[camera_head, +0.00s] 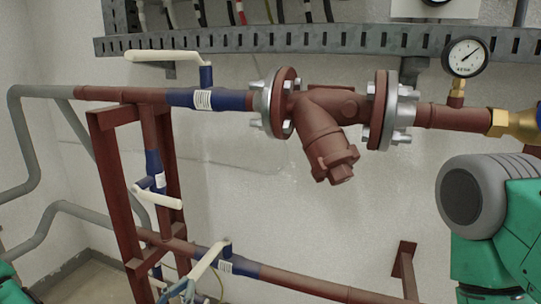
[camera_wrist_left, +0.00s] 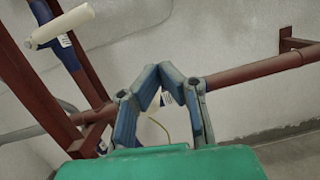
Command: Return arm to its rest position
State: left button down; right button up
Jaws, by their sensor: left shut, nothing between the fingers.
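My left gripper (camera_head: 182,289) shows at the bottom edge of the head view, just below the white handle of the lower valve (camera_head: 226,262). In the left wrist view its blue-padded fingers (camera_wrist_left: 160,76) bend inward and meet at the tips, with nothing held. The lower valve's blue body is mostly hidden behind the fingers there. My left arm (camera_head: 10,290) shows as a green piece in the bottom left corner. My right arm (camera_head: 490,225), green and grey, fills the lower right; its gripper is out of view.
A red upright frame (camera_head: 112,180) stands left of centre. The upper valve's white lever (camera_head: 160,56), a middle valve (camera_head: 155,170) and a red flanged strainer (camera_head: 325,125) sit on the pipework. A gauge (camera_head: 465,57) is at the upper right. Bare wall shows between the pipes.

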pick_arm(q)
jog(key=s+d+f+m+g+p, duration=0.2)
jog(key=s+f+m+g+p, duration=0.1)
jog(key=s+f+m+g, duration=0.4)
jog(key=s+d+f+m+g+p, duration=0.2)
jog(key=s+f+m+g, duration=0.25)
jog(key=m, duration=0.45)
jog(key=s+a+f+m+g+y+p, duration=0.1)
jog(key=s+a+m+g+y+p, duration=0.4)
jog(key=s+a+m, duration=0.9)
jog(key=s+a+g+y, duration=0.1)
jog(key=g+y, duration=0.1)
jog(key=shift+a+f+m+y, duration=0.15)
jog(key=shift+m+y, duration=0.15)
jog(key=shift+m, duration=0.1)
pick_arm(e)
notch_tip(320, 180, up, 10)
jog(key=shift+d+r, duration=0.2)
jog(key=shift+d, duration=0.05)
jog(key=shift+w+d, duration=0.1)
jog(key=shift+d, duration=0.05)
